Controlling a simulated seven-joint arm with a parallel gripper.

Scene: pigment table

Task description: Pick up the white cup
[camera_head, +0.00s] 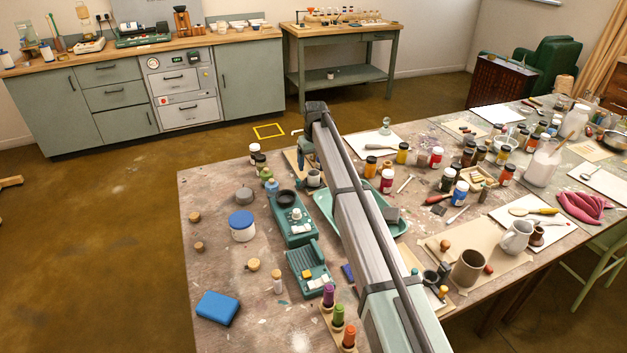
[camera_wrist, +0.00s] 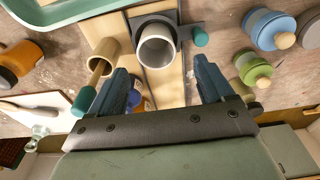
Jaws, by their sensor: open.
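A small white-to-grey cup (camera_wrist: 157,48) stands on a pale wooden board (camera_wrist: 165,90) in the wrist view, its open rim facing the camera. It also shows in the head view (camera_head: 314,179), partly hidden by my arm. My gripper (camera_wrist: 161,68) is open, with the blue fingers to either side of the cup's near side. The cup appears just beyond the fingertips; I cannot tell whether either touches it. In the head view the fingers (camera_head: 306,150) show at the table's far edge. A white mug (camera_head: 516,236) stands at the right side of the table.
A tan cup with a teal-ended tool (camera_wrist: 102,66) stands close left of the cup in the wrist view. A green jar (camera_wrist: 252,68) and blue jar (camera_wrist: 268,28) are to the right. A teal tray (camera_head: 396,228) lies beneath my arm. Bare tabletop (camera_head: 215,265) shows at left.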

